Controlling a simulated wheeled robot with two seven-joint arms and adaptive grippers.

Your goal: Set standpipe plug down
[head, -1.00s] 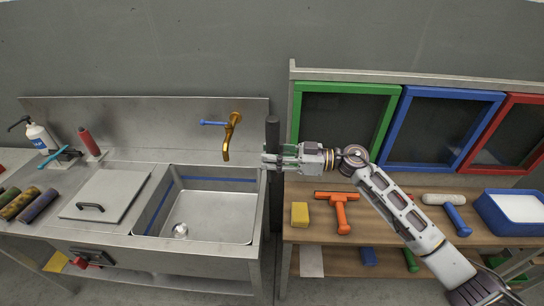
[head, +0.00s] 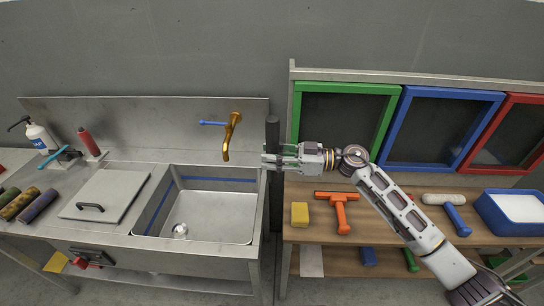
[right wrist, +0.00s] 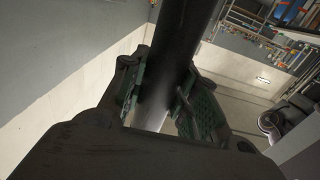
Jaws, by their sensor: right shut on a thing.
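The standpipe plug appears to be a long dark tube (head: 272,133), held upright at the right edge of the sink basin (head: 210,215). In the right wrist view the dark tube (right wrist: 179,50) runs between the two green-padded fingers (right wrist: 165,105). A small round shiny piece (head: 180,230) lies on the basin floor. My left gripper is not in view.
A golden tap (head: 231,137) with a blue lever hangs over the basin. A grey lid (head: 105,193) covers the left counter. On the workbench (head: 375,225) are a yellow block (head: 300,214), an orange T-shaped tool (head: 340,208) and a blue tray (head: 512,232). The basin is mostly empty.

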